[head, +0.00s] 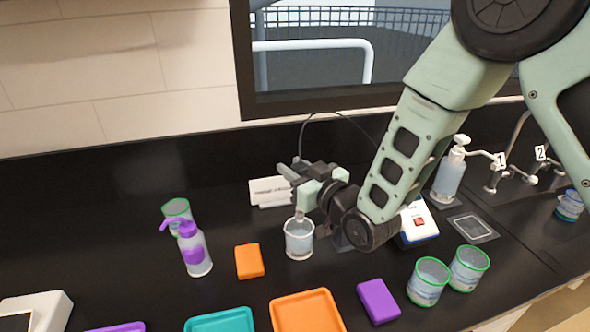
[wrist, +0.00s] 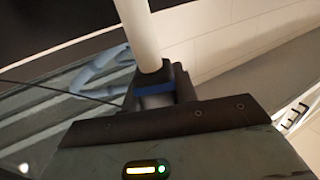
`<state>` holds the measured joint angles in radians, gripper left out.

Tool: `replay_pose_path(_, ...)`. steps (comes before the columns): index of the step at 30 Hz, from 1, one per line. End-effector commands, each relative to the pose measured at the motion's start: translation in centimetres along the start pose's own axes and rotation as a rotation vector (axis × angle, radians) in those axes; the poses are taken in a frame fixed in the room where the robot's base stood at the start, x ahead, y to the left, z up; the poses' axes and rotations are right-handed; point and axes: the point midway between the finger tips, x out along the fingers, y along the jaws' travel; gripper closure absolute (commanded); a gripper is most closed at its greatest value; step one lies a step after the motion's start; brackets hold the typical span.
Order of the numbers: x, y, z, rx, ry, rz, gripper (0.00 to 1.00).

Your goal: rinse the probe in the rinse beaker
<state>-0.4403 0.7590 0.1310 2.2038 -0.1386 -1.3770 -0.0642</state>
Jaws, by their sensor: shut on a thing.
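My gripper (head: 305,188) is at the middle of the counter, shut on the probe. In the wrist view the probe (wrist: 141,32) is a pale rod, with a blue band beside the jaws (wrist: 155,88). In the head view a short pale piece of the probe (head: 299,214) shows below the jaws, at the mouth of a clear, white-rimmed beaker (head: 299,243), which I take as the rinse beaker. The beaker stands upright on the black counter. I cannot tell how deep the tip is. A thin dark cable loops behind the gripper.
Green-rimmed beakers stand at right (head: 428,283) and left (head: 178,208). A purple-topped bottle (head: 195,250) and an orange block (head: 249,261) are left of the rinse beaker. A purple block (head: 378,300) and orange tray (head: 306,312) lie in front. A pump bottle (head: 449,178) is behind, right.

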Motion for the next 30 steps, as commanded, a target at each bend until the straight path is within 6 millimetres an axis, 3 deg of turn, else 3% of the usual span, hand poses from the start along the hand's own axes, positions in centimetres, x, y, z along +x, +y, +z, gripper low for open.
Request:
replay_pose_path(8,0.0,0.0,-0.3,0.000,0.001,0.000,0.91)
replay_pose_path(18,0.0,0.0,-2.9,0.000,0.002,0.000,0.91)
replay_pose_path(30,0.0,0.0,-3.0,0.000,0.001,0.000,0.91)
